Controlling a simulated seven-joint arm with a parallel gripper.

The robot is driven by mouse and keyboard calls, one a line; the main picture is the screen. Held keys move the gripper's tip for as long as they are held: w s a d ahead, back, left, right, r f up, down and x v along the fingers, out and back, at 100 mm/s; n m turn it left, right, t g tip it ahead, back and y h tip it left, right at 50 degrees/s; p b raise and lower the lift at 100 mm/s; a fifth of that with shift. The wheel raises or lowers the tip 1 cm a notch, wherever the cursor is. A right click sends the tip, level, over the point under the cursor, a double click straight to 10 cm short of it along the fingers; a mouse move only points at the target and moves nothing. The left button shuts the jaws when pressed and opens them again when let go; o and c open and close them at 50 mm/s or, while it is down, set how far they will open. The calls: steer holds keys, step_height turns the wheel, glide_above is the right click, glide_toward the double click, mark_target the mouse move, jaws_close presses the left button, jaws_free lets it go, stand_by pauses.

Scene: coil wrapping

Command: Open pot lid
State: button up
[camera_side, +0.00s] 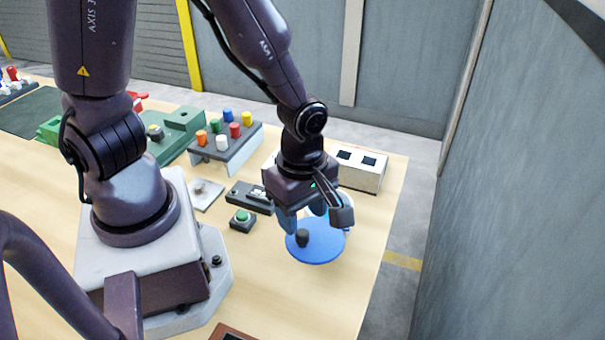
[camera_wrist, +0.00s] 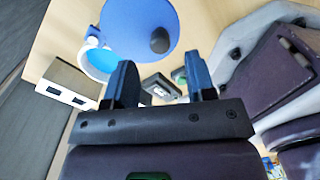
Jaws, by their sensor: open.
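A round blue lid (camera_side: 318,252) with a dark knob (camera_side: 302,238) is near the table's right edge in the side view. In the wrist view the lid (camera_wrist: 130,25) is at the top, with its knob (camera_wrist: 160,41) near its lower right rim. A white ring with a lighter blue round face (camera_wrist: 103,59), perhaps the pot, shows partly behind the lid. I cannot tell whether the lid rests on it. My gripper (camera_side: 303,214) is above and behind the lid in the side view. Its two blue fingers (camera_wrist: 160,64) are apart, with nothing held between them.
A white box with dark square openings (camera_side: 360,168) stands behind my gripper. A green button box (camera_side: 242,219) and a dark switch block (camera_side: 250,197) are to the left. A rack of coloured pegs (camera_side: 226,138) stands farther back. Bare table lies in front of the lid.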

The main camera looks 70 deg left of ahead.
step_height(320, 180, up, 8)
steer(key=shift+f, duration=0.15)
stand_by(0.5)
step_height(320, 180, up, 5)
steer(key=m+h, duration=0.2)
steer(key=m, duration=1.6)
glide_above(301, 232)
steer(key=s, duration=0.2)
steer(key=s+a+r+m+t+y, duration=0.2)
steer(key=a+r+m+t, duration=0.1)
steer(key=a+r+t, duration=0.2)
step_height(301, 232, up, 4)
steer(key=shift+a+f+t, duration=0.15)
steer(key=shift+a+t, duration=0.15)
steer(key=shift+a, duration=0.75)
